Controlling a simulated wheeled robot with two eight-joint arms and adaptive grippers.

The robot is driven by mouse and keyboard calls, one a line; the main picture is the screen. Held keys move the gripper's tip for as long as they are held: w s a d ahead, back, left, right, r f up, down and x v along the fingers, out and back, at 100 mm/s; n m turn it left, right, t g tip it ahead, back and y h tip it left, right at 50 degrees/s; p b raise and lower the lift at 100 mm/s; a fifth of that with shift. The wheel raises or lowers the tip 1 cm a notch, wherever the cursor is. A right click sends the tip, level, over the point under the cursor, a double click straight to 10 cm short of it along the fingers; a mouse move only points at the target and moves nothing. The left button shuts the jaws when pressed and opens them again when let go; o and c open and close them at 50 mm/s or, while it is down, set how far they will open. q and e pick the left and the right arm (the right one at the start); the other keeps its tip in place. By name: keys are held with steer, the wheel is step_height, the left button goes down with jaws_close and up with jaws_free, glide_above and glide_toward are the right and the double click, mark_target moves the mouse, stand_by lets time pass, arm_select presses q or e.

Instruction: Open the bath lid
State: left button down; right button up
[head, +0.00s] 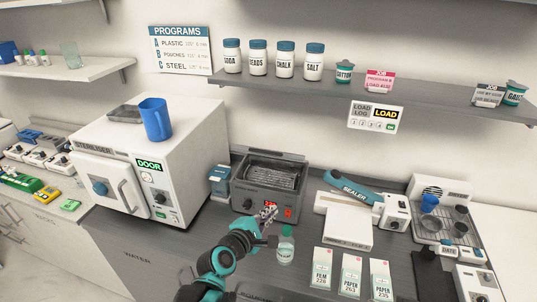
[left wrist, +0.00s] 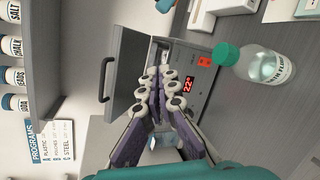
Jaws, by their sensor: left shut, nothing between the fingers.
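The grey bath (head: 262,199) stands on the counter beside the steriliser, with a red display on its front. Its open top shows a dark wire basket (head: 272,176). The lid appears raised at the back; in the left wrist view a grey lid panel (left wrist: 130,70) shows with a black handle (left wrist: 105,80) along its edge. My left gripper (head: 268,212) is in front of the bath, its fingers closed together and empty, and covers part of the bath's front. In the left wrist view its fingertips (left wrist: 163,78) overlap the bath's opening. My right gripper is not in view.
A clear bottle with a green cap (head: 286,246) stands close beside my left gripper. The steriliser (head: 180,160) is left of the bath, the sealer (head: 350,212) right. Boxes of pouches (head: 352,275) stand in front. A shelf (head: 330,86) with jars runs above.

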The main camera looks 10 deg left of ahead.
arm_select(q)
steer(key=w+a+r+n+t+y+p, duration=0.4)
steer(key=a+n, duration=0.3)
steer(key=n, duration=0.8)
steer(key=w, duration=1.3)
steer(key=shift+d+r+g+h+p, duration=0.35)
steer(key=shift+d+r+g+h, duration=0.05)
steer(key=shift+r, duration=0.1)
